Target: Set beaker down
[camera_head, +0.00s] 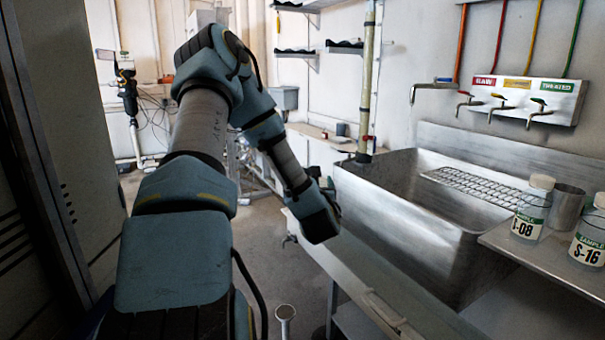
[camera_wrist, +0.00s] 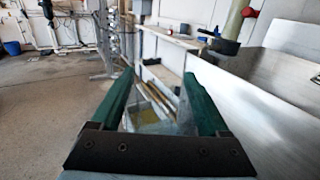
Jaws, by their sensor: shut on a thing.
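My gripper (camera_wrist: 158,80) shows in the wrist view as two dark green fingers reaching forward. It is shut on a clear, see-through thing that looks like the beaker (camera_wrist: 150,117), with a yellowish patch showing low in it. Its outline is faint, and its base is hard to make out. In the head view my arm reaches forward and down beside the sink, and its last link hides the gripper and the beaker. The steel sink (camera_head: 400,215) is right of my arm in the head view; its wall (camera_wrist: 265,105) is right of the fingers in the wrist view.
Sample bottles S-08 (camera_head: 531,212) and S-16 (camera_head: 590,235) stand on the ledge right of the sink, beside a grey metal cup (camera_head: 567,207). A wire rack (camera_head: 475,187) lies at the sink. Taps (camera_head: 535,112) hang above. A grey cabinet (camera_head: 40,170) stands at left.

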